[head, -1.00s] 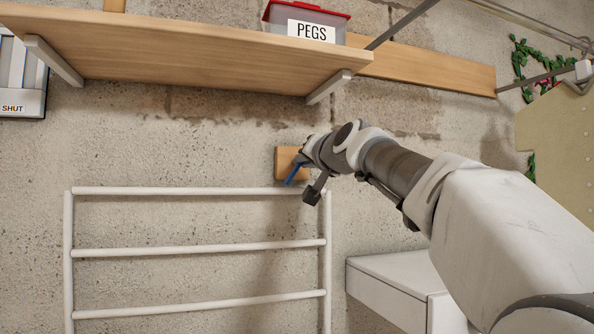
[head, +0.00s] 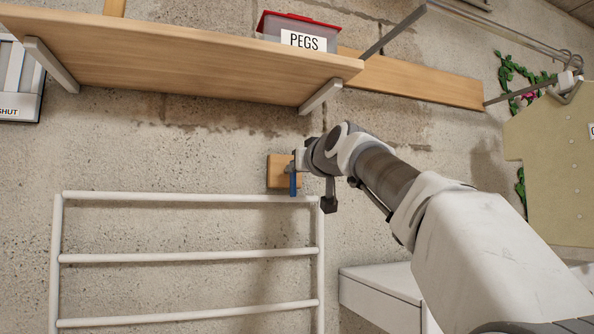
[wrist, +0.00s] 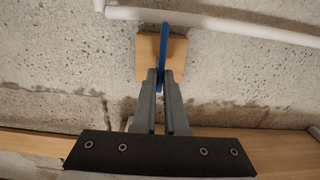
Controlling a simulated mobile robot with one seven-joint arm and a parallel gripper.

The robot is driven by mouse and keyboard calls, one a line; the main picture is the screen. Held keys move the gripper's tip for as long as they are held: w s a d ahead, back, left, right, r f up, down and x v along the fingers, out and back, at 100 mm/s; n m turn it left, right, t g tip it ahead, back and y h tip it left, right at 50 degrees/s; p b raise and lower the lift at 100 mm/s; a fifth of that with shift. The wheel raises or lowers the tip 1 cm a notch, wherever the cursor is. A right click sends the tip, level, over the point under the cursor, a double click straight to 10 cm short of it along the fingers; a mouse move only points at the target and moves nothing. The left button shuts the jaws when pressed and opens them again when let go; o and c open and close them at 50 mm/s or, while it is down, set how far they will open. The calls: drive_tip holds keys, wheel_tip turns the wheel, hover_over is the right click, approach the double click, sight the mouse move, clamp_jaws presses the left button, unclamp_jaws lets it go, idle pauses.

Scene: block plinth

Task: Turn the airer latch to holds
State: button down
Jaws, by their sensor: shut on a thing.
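The airer latch is a blue lever (head: 293,180) on a square wooden block (head: 276,172) fixed to the wall, at the top right of the white airer (head: 190,198). In the head view the lever hangs about straight down, its lower end near the airer's top rail. In the wrist view the lever (wrist: 164,45) stands upright in the picture in front of the block (wrist: 148,56), its far end by the white rail (wrist: 215,22). My gripper (wrist: 161,80) is shut on the lever's near end. In the head view my gripper (head: 298,162) partly hides the block and the lever's upper end.
A wooden shelf (head: 180,60) with a PEGS box (head: 298,32) is above my gripper. A white cabinet (head: 380,290) stands below my arm. A grey bracket and rail (head: 490,35) and a beige board (head: 550,170) are at the right.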

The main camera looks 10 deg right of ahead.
idle(0.4)
drive_tip(key=c, duration=1)
unclamp_jaws()
drive_tip(key=shift+o, duration=0.2)
drive_tip(key=b+v, duration=0.4)
drive_tip(key=v, duration=1.3)
drive_tip(key=shift+s, duration=0.25)
drive_tip(key=shift+f, duration=0.1)
